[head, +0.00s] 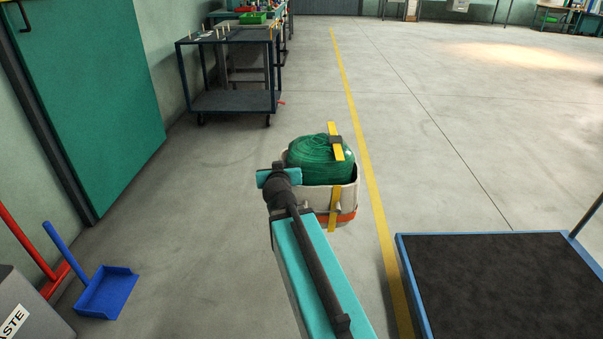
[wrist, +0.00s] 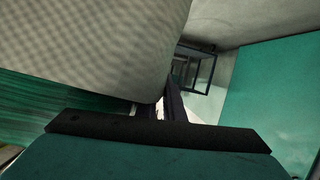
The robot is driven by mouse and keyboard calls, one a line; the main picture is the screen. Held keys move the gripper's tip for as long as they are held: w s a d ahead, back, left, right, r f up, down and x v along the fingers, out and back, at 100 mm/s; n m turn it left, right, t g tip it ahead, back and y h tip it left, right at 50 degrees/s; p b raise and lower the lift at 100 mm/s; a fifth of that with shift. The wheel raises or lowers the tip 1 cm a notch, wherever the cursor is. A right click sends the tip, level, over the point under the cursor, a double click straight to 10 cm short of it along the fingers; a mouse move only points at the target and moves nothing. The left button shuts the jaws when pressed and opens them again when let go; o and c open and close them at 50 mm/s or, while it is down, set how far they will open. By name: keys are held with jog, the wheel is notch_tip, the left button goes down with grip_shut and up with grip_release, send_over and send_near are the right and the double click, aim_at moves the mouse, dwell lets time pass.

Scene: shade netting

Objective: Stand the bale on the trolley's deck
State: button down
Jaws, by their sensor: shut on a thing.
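The bale (head: 321,160) is a roll of green netting in a pale wrap, with yellow straps, a dark buckle and an orange band low down. It is at the end of my arm in the head view, over bare floor. My gripper (wrist: 172,100) is shut on it; the arm and bale hide the grip in the head view. In the wrist view the bale's pale wrap (wrist: 90,50) fills the upper left. The trolley's deck (head: 500,285), dark with a blue rim, is at the lower right, apart from the bale, with nothing on its visible part.
A two-shelf cart (head: 235,100) stands at the back left. A blue dustpan (head: 106,292), a red-handled tool (head: 30,245) and a grey waste bin (head: 30,310) are at the lower left, near a green door (head: 90,90). A yellow floor line (head: 370,190) runs between bale and trolley.

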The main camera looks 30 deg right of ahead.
jog(key=w+a+r+n+y, duration=0.1)
jog(key=a+r+n+y, duration=0.1)
jog(key=a, duration=0.5)
jog(key=w+a+r+n+t+y, duration=0.1)
jog(key=a+r+y, duration=0.1)
jog(key=a+r, duration=0.3)
jog(key=w+a+r+n+y, duration=0.2)
jog(key=a+r, duration=0.2)
jog(key=a, duration=0.6)
jog(key=shift+n+t+y, duration=0.3)
jog(key=shift+a, duration=0.1)
